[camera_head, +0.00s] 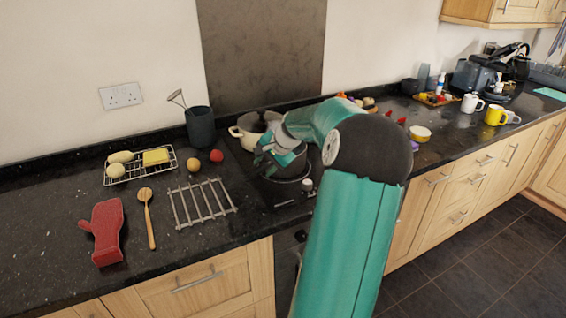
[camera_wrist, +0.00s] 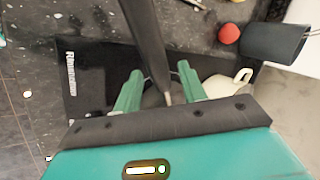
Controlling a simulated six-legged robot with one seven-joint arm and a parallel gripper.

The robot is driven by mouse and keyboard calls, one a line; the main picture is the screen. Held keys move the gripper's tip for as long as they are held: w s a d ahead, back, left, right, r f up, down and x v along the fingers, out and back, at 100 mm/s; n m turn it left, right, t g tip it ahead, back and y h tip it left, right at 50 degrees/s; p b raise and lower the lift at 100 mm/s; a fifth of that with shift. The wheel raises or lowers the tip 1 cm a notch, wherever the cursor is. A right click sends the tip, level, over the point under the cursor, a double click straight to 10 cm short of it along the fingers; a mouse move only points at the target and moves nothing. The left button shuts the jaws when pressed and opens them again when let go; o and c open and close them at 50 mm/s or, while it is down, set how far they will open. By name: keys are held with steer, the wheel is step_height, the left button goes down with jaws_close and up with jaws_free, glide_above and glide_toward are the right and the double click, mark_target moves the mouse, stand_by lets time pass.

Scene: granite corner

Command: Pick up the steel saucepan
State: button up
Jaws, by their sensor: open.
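The steel saucepan (camera_head: 291,179) sits on the dark hob in the head view, partly hidden behind my gripper and arm. In the wrist view a long dark handle (camera_wrist: 148,36), which looks like the saucepan's, runs down between the two green fingers of my gripper (camera_wrist: 159,72). The fingers are open, one on each side of it; I cannot tell whether either touches it. The pan's body is mostly hidden in the wrist view. In the head view my gripper (camera_head: 268,160) is over the near left side of the pan.
A cream lidded pot (camera_head: 246,133) stands close behind the pan. A grey utensil pot (camera_head: 201,127), a red ball (camera_head: 216,156) and a metal trivet (camera_head: 203,203) are to the left. A red mitt (camera_head: 106,232) and wooden spoon (camera_head: 148,217) lie farther left.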

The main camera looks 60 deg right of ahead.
steer(key=shift+x, duration=1.1)
steer(key=shift+c, duration=0.2)
jaws_close()
steer(key=shift+d+r, duration=0.1)
steer(key=shift+r, duration=0.1)
stand_by(0.3)
